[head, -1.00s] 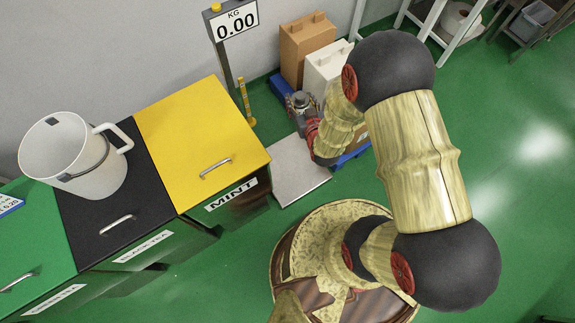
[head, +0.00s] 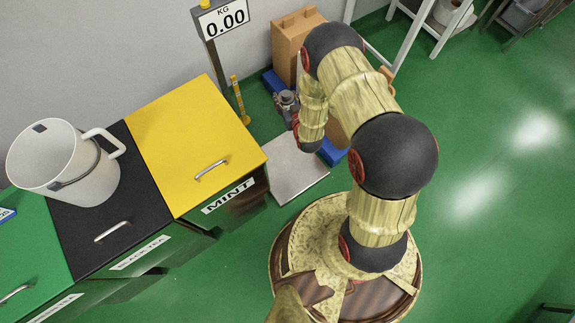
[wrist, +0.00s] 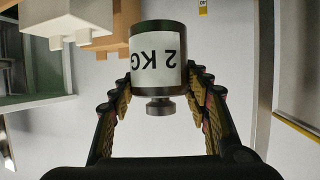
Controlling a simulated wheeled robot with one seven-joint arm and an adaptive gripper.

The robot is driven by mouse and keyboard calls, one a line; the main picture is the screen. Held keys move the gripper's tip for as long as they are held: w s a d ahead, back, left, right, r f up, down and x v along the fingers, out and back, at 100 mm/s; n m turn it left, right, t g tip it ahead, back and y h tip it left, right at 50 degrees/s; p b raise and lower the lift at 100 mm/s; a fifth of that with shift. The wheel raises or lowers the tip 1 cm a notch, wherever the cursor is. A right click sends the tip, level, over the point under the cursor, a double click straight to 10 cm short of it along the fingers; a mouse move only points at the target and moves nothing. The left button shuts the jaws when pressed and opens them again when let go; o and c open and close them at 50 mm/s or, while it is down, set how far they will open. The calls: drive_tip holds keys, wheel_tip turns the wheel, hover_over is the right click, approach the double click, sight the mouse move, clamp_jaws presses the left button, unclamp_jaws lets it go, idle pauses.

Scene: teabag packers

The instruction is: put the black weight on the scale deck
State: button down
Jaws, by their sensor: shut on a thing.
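The black weight (wrist: 157,62) is a dark cylinder with a white "2 KG" label, upside down in the wrist view. My gripper (wrist: 160,82) is shut on it, one finger on each side near its knobbed end. In the head view my gripper (head: 288,103) is small, beyond the deck and partly hidden by my arm. The weight cannot be made out clearly there. The scale deck (head: 294,170) is a flat grey plate on the floor, right of the yellow bin. Nothing shows on its visible part, and my arm covers its upper right edge.
The scale's display (head: 226,18) reads 0.00 on a post behind the deck. The yellow MINT bin (head: 190,140) stands left of the deck. A yellow post (head: 239,100) stands behind it. Brown boxes (head: 297,38) on a blue pallet are at the back. Green floor is clear at right.

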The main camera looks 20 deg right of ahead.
wheel_tip(320, 180, down, 22)
drive_tip(key=r+b, duration=0.1)
drive_tip(key=b, duration=0.1)
drive_tip(key=s+f+b, duration=0.1)
drive_tip(key=s+f, duration=0.5)
drive_tip(key=f, duration=0.5)
drive_tip(key=s+f, duration=0.6)
drive_tip(key=f, duration=0.5)
drive_tip(key=shift+y, duration=0.3)
drive_tip(key=shift+w+d+f+b, duration=0.3)
drive_tip(key=shift+w+f+b, duration=1.2)
drive_tip(key=shift+w+f, duration=0.75)
drive_tip(key=shift+w+d+f+b, duration=0.25)
drive_tip(key=shift+w+f+b, duration=1.2)
drive_tip(key=shift+w+f, duration=0.8)
drive_tip(key=shift+w+d+f+b, duration=0.3)
drive_tip(key=shift+w+f+b, duration=1.2)
drive_tip(key=shift+w+f, duration=0.75)
drive_tip(key=shift+w, duration=0.1)
drive_tip(key=c, duration=1)
unclamp_jaws()
drive_tip(key=shift+s+f, duration=0.2)
drive_tip(key=shift+s, duration=0.1)
